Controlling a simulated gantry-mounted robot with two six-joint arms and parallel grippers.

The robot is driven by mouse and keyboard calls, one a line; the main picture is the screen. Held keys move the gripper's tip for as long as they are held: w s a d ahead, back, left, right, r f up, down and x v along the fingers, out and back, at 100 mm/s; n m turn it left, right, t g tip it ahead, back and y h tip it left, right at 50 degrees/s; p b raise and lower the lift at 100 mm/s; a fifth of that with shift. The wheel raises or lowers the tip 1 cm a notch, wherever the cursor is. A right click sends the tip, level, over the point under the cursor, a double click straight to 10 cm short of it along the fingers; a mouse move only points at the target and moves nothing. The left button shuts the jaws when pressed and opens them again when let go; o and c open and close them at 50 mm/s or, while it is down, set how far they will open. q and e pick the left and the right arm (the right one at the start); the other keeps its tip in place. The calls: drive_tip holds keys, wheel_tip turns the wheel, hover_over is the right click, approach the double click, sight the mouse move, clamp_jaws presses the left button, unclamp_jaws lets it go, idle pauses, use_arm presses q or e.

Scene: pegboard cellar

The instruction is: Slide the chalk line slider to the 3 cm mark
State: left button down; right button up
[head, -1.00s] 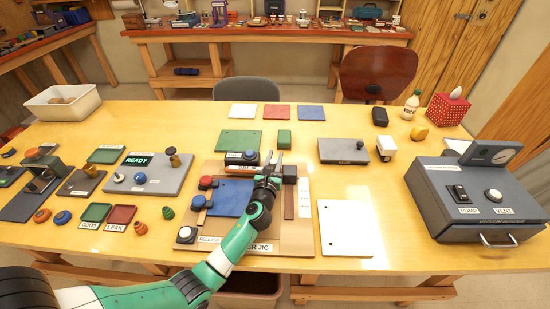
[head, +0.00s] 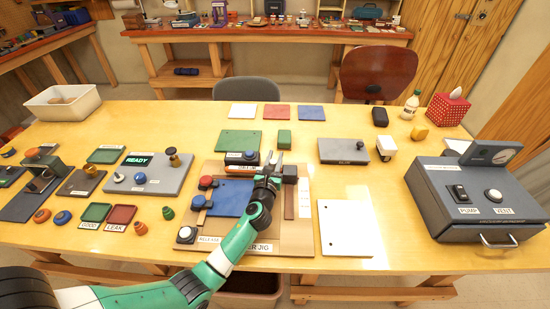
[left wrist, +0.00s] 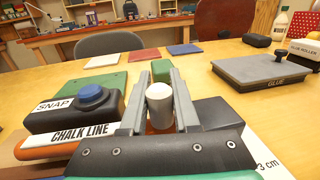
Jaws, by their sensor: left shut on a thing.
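My left gripper (head: 276,160) is over the jig board (head: 290,240). In the left wrist view, its two grey fingers (left wrist: 160,98) are shut on an upright white knob (left wrist: 160,102), the chalk line slider's knob. The CHALK LINE label (left wrist: 82,133) is left of the fingers, on an orange-edged part. A "3 cm" mark (left wrist: 267,164) shows at the lower right, partly cut off by the frame. My gripper body hides the slider's base and much of its track, so its exact place against the mark cannot be told. My right gripper is not in view.
A black SNAP box with a blue button (left wrist: 91,95) stands left of the fingers. On the jig are a blue sheet (head: 232,196), a red knob (head: 207,182) and a white RELEASE button (head: 186,234). A white panel (head: 346,228) lies to the right.

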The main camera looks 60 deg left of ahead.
sight(274, 167)
use_arm(q)
drive_tip(key=shift+s+d, duration=0.1)
drive_tip(key=shift+d, duration=0.15)
drive_tip(key=p+v, duration=0.2)
drive_tip(key=v, duration=0.2)
drive_tip(key=shift+w+d, duration=0.1)
drive_tip(key=shift+w, duration=0.1)
drive_tip(key=shift+s+d, duration=0.1)
drive_tip(key=shift+d, duration=0.1)
drive_tip(key=shift+a, duration=0.1)
drive_tip(key=c, duration=0.7)
unclamp_jaws()
drive_tip(key=shift+o, duration=0.2)
